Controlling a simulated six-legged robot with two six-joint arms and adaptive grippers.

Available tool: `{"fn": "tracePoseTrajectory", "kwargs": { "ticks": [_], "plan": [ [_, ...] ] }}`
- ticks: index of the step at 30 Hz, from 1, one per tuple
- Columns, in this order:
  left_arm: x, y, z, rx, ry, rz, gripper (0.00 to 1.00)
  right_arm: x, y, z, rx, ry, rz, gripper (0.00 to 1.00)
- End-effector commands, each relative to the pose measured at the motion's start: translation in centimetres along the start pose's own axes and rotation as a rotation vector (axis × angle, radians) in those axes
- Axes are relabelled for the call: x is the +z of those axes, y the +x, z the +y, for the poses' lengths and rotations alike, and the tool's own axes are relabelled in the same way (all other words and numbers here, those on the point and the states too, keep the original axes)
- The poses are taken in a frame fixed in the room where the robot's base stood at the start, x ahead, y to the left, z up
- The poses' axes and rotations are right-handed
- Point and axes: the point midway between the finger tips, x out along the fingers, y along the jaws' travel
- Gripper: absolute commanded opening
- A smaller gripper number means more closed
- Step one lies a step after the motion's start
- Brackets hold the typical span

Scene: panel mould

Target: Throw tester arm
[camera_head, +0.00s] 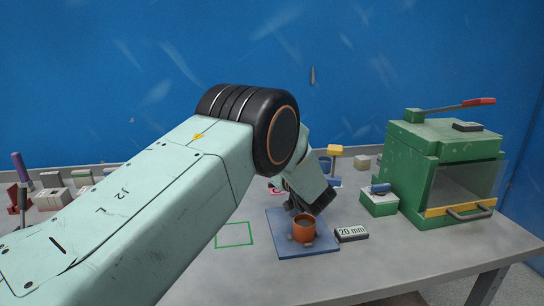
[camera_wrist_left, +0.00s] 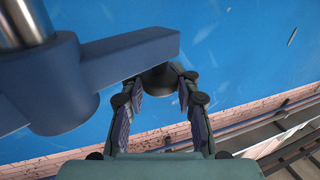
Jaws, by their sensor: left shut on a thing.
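The tester arm (camera_wrist_left: 125,55) is a dark blue bar in the left wrist view. It runs from a round hub (camera_wrist_left: 62,85) on a bright metal shaft to a dark round knob (camera_wrist_left: 160,76). My left gripper (camera_wrist_left: 160,92) is shut on the knob, one finger on each side. In the head view my left gripper (camera_head: 309,203) shows dark above the blue mat (camera_head: 285,250), and my arm hides much behind it. A blue piece with a yellow top (camera_head: 335,150) stands just behind it; I cannot tell whether it is part of the tester. My right gripper is out of view.
An orange cup (camera_head: 304,231) stands on the mat beside a "20 mm" block (camera_head: 351,233). A green machine (camera_head: 430,175) with a red-handled lever (camera_head: 479,102) stands at right. A green outlined square (camera_head: 234,234) on the table is empty. Several blocks line the back left.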

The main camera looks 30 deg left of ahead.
Motion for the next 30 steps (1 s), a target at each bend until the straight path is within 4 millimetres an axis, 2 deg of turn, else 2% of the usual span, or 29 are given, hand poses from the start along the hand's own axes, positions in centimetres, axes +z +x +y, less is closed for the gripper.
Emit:
{"fn": "tracePoseTrajectory", "kwargs": {
  "ticks": [12, 21, 30],
  "plan": [
    [0.4, -2.3, -1.1, -0.324, -0.002, 0.001, 0.0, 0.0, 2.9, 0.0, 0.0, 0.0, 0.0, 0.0],
    [0.2, -3.1, -1.4, -0.442, -0.003, 0.002, 0.0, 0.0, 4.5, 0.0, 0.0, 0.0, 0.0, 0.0],
    [0.0, -3.5, -1.5, -0.494, -0.003, 0.004, 0.0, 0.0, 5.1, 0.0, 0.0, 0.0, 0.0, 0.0]
  ]
}}
